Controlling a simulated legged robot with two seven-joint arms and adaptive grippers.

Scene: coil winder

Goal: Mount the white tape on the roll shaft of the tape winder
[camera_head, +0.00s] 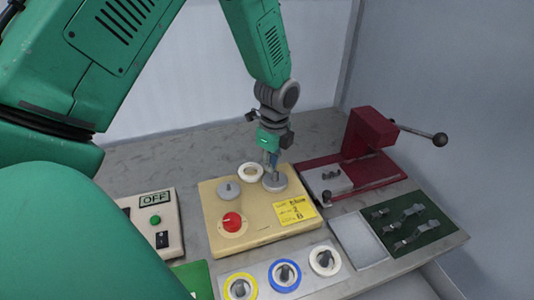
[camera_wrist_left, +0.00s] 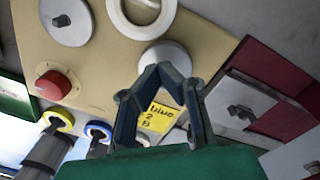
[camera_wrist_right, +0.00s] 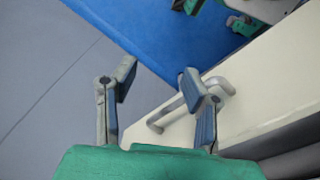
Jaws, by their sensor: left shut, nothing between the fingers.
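The tape winder is a beige box (camera_head: 262,235) with two grey discs, left (camera_head: 228,190) and right (camera_head: 275,184), a red knob (camera_head: 231,222) and a yellow label (camera_head: 296,210). A white ring (camera_head: 250,172) lies at its back between the discs; it also shows in the left wrist view (camera_wrist_left: 113,12). The white tape (camera_head: 333,266) sits around a dark post on the front strip. My left gripper (camera_head: 271,168) is shut and empty, pointing down at the right disc; contact is unclear. My right gripper (camera_wrist_right: 160,72) is open and empty, away from the winder.
Blue (camera_head: 285,289) and yellow (camera_head: 240,298) tapes sit on the front strip. A grey box with an OFF sign (camera_head: 155,199) stands left. A red press (camera_head: 368,135) with a lever stands back right. A green tool tray (camera_head: 412,237) lies front right.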

